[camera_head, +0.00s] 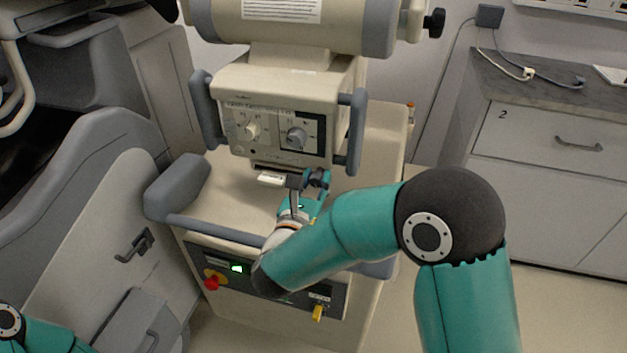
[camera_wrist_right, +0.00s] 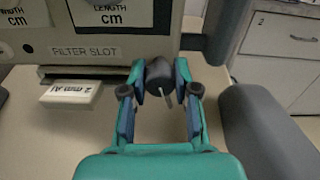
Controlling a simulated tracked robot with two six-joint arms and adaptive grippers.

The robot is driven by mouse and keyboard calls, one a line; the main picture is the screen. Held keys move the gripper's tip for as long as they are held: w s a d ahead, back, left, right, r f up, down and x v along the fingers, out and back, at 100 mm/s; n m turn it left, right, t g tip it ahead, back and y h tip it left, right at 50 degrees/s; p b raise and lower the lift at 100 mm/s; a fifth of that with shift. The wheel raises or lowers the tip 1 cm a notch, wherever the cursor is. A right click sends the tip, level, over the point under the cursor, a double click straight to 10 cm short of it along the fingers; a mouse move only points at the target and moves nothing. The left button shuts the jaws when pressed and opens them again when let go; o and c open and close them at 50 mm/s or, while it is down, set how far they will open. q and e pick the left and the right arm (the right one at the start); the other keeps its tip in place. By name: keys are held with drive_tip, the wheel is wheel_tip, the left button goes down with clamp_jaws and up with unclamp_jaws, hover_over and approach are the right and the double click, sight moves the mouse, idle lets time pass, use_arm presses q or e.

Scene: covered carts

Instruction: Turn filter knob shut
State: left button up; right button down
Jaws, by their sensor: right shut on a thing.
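The filter knob (camera_wrist_right: 158,76) is a small black knob under the right end of the control panel, with a thin grey pin or pointer slanting down and slightly right. My right gripper (camera_wrist_right: 163,92) is shut on it, with one finger at each side. In the head view the right gripper (camera_head: 307,184) reaches up to the underside of the panel, and its fingers partly hide the knob. A pale filter plate (camera_wrist_right: 72,94) marked "2 mm Al" sticks out of the filter slot (camera_wrist_right: 85,72), left of the knob. My left gripper is out of view.
The control panel (camera_head: 276,146) with two dials is just above the right gripper. Grey handles (camera_head: 356,133) flank it. A padded grey rail (camera_wrist_right: 262,135) lies right of the gripper. A cabinet (camera_head: 550,150) stands at the right.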

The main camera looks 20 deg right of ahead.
drive_tip(key=shift+a+f+m+b, duration=0.1)
drive_tip(key=shift+f+m+b, duration=0.15)
drive_tip(key=shift+b, duration=0.5)
drive_tip(key=m+b, duration=1.3)
drive_tip(key=b, duration=0.6)
drive_tip(key=shift+f+m, duration=0.15)
drive_tip(key=shift+m, duration=0.1)
drive_tip(key=shift+r+m+b, duration=0.2)
drive_tip(key=shift+m+b, duration=0.8)
drive_tip(key=shift+b, duration=0.25)
drive_tip(key=c, duration=0.9)
unclamp_jaws()
drive_tip(key=shift+o, duration=0.2)
